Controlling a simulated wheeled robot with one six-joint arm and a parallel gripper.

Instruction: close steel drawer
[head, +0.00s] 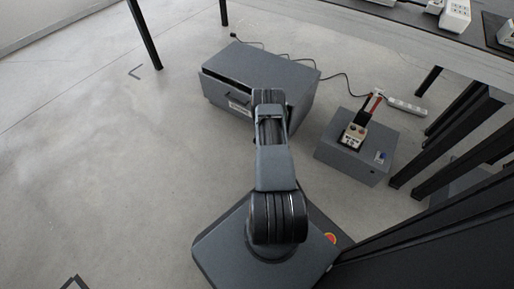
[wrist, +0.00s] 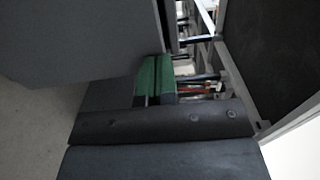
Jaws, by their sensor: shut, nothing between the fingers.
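The steel drawer is in a grey metal cabinet (head: 262,68) on the floor, beyond my arm in the head view. Its drawer front (head: 222,95) has a dark handle and a pale label. A dark gap shows along the top of the front, so the drawer looks slightly open. My arm covers the right part of the front. My gripper (wrist: 155,78) has green fingertips, shut and empty in the wrist view. It is close to a large grey panel (wrist: 80,38), likely part of the cabinet or drawer. Contact cannot be told. The head view hides the gripper behind my arm.
A smaller grey box (head: 355,160) stands right of the cabinet with a small device (head: 354,135) on top. A power strip (head: 407,106) and cables lie behind. Dark table legs crowd the right side. The floor (head: 130,150) to the left is clear.

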